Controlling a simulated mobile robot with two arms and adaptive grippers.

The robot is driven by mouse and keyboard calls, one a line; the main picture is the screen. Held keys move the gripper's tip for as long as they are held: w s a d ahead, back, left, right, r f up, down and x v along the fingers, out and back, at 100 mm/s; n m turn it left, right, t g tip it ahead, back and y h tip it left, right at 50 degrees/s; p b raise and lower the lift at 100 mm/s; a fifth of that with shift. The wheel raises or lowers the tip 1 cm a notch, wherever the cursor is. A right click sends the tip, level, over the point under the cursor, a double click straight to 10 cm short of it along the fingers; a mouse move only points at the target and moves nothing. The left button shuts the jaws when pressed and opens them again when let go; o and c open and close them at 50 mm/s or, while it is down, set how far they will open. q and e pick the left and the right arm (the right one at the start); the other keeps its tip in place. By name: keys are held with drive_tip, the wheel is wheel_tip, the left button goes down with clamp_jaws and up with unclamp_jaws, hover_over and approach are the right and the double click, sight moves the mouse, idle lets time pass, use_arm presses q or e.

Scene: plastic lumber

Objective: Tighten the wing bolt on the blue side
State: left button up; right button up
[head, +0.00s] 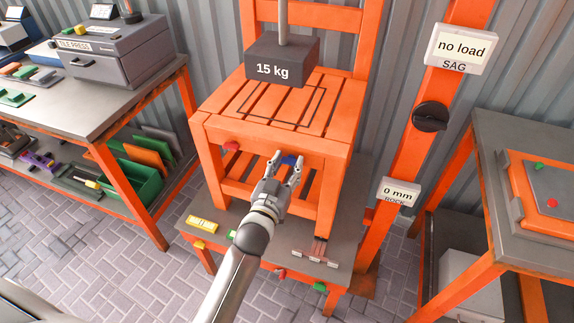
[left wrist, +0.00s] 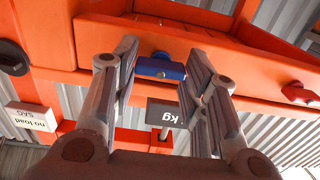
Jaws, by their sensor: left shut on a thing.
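The blue wing bolt (head: 289,160) sits on the front rail of the orange chair (head: 225,125), right of the rail's middle. In the left wrist view the blue wing bolt (left wrist: 160,68) lies between my fingertips. My left gripper (head: 285,168) reaches up to the rail from below and is shut on the blue wing bolt, with a finger on each side of it. The left gripper also shows in the left wrist view (left wrist: 160,72). A red wing bolt (head: 231,146) is on the same rail to the left. My right gripper is not in view.
A 15 kg weight (head: 282,65) hangs just above the seat. An orange post carries a "no load" sign (head: 461,48), a black knob (head: 430,117) and a "0 mm" sign (head: 399,192). Benches stand left (head: 90,115) and right (head: 500,135). The chair stands on a low platform (head: 335,235).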

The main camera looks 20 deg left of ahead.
use_arm(q)
drive_tip(key=o, duration=1)
drive_tip(key=shift+s, duration=0.1)
drive_tip(key=s, duration=1.1)
drive_tip(key=shift+s+a, duration=0.2)
drive_tip(key=shift+s, duration=0.2)
drive_tip(key=s+d+f+g, duration=0.1)
drive_tip(key=s+f+g, duration=0.2)
drive_tip(key=f, duration=0.8)
drive_tip(key=s+f+m+g+h, duration=0.1)
drive_tip(key=s+f+g, duration=0.25)
drive_tip(key=f, duration=0.75)
drive_tip(key=s+d+f+g, duration=0.15)
drive_tip(key=s+f, duration=0.25)
drive_tip(key=f, duration=0.7)
drive_tip(key=s+a+f+g, duration=0.3)
drive_tip(key=s+f, duration=0.3)
drive_tip(key=s, duration=0.3)
drive_tip(key=s+a+f+g+y, duration=0.1)
drive_tip(key=s+a+f+g, duration=0.1)
drive_tip(key=s+f, duration=0.5)
drive_tip(key=s+a+f+m+g, duration=0.1)
drive_tip(key=s+a+f+g, duration=0.2)
drive_tip(key=s, duration=0.9)
wheel_tip(320, 180, down, 3)
drive_tip(key=shift+a+f+g+y, duration=0.2)
drive_tip(key=shift+a+g+y, duration=0.1)
drive_tip(key=shift+g, duration=0.2)
